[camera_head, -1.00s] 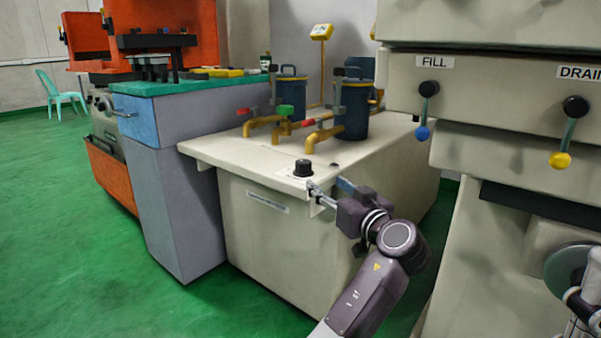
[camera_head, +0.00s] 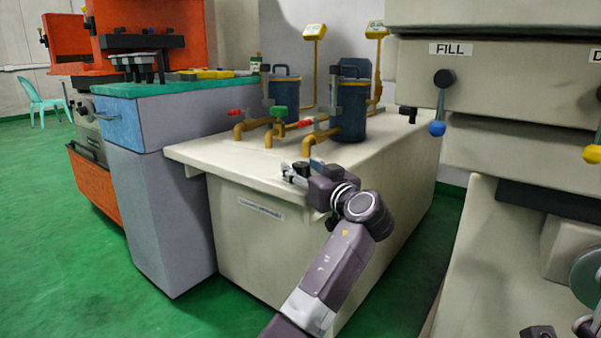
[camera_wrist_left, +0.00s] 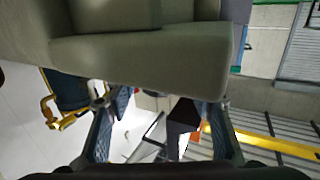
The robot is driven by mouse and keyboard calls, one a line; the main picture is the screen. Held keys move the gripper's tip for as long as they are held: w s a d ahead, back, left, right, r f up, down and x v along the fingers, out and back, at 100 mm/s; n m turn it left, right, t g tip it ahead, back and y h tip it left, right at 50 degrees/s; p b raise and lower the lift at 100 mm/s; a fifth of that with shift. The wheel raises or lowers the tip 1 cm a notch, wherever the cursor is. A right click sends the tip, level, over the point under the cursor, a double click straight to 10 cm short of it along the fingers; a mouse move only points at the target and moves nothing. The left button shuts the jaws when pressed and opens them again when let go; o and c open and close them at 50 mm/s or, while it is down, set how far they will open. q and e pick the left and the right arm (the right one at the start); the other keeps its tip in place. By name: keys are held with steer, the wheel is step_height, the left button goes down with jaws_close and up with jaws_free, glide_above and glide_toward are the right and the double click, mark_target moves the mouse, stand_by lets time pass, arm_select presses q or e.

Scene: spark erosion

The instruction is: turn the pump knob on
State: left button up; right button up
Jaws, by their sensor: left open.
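The black pump knob (camera_head: 302,167) sits on top of the cream tank cabinet (camera_head: 235,165), near its front edge in the head view. It is partly hidden by my left gripper (camera_head: 298,172), which is open with its fingers at the knob. I cannot tell whether they touch it. In the left wrist view the two fingers (camera_wrist_left: 160,122) stand apart, and a dark shape shows between them; I cannot tell if it is the knob. Dark parts at the bottom right of the head view may be my right gripper, cut off by the edge.
Blue canisters (camera_head: 350,110) with yellow pipes (camera_head: 310,142) and red and green handles stand behind the knob. A large machine with a FILL lever (camera_head: 441,105) is at the right. A grey cabinet with a green top (camera_head: 170,88) stands left. Green floor is open at the front left.

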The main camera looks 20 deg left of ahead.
arm_select(q)
steer(key=shift+w+a, duration=0.35)
steer(key=shift+c, duration=0.5)
steer(key=c, duration=1.1)
